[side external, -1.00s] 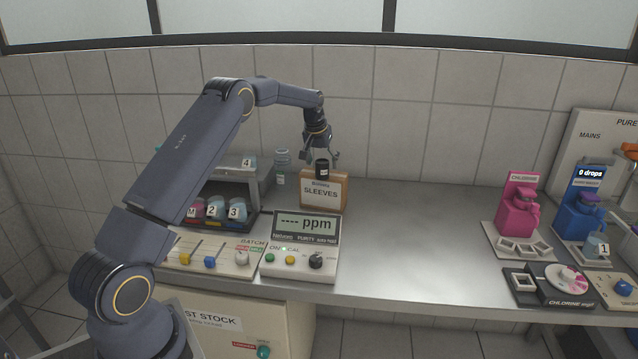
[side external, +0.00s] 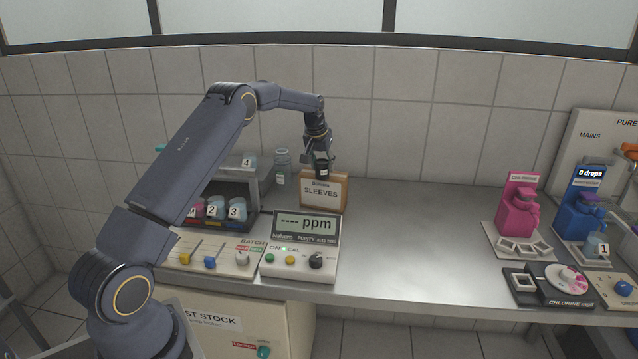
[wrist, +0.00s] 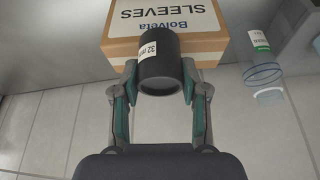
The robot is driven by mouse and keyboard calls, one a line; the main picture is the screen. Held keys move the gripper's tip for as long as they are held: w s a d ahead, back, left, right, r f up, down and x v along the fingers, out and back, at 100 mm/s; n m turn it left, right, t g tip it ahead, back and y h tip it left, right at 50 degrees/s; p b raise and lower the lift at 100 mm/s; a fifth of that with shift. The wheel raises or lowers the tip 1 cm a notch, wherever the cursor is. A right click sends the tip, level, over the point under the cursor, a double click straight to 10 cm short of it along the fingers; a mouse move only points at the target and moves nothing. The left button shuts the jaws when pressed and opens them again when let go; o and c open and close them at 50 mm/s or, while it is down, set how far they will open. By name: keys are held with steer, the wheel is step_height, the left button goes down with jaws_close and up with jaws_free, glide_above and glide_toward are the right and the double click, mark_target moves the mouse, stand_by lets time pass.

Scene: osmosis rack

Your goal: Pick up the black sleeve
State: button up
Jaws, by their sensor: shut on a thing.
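The black sleeve (wrist: 165,72) is a short dark cylinder with a white label. It stands on top of the cardboard box marked SLEEVES (side external: 325,192), which also shows in the wrist view (wrist: 205,48). My gripper (wrist: 160,82) is shut on the sleeve, with one finger on each side of it. In the side external view my gripper (side external: 321,165) is low over the box, and the sleeve (side external: 322,171) is partly hidden between the fingers.
A clear bottle (side external: 282,165) stands left of the box, also in the wrist view (wrist: 262,70). A ppm meter (side external: 303,228) sits in front of the box. A rack with numbered cups (side external: 212,210) is at the left.

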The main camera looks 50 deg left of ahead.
steer(key=shift+r, duration=0.45)
step_height(320, 180, up, 2)
steer(key=shift+r, duration=0.1)
steer(key=s+d+r, duration=0.3)
steer(key=s+r, duration=0.2)
steer(key=s, duration=0.1)
steer(key=s+d+r, duration=0.3)
steer(key=s+r, duration=0.2)
steer(key=s, duration=0.2)
glide_toward(324, 159)
steer(key=s, duration=0.2)
steer(key=x, duration=0.3)
steer(key=w+x, duration=0.1)
steer(key=x, duration=0.2)
steer(key=shift+w+d, duration=0.1)
steer(key=shift+w, duration=0.1)
steer(key=shift+w+f, duration=0.15)
steer(key=shift+f, duration=0.85)
steer(key=shift+w+f, duration=0.15)
steer(key=shift+f, duration=0.85)
steer(key=shift+f, duration=0.1)
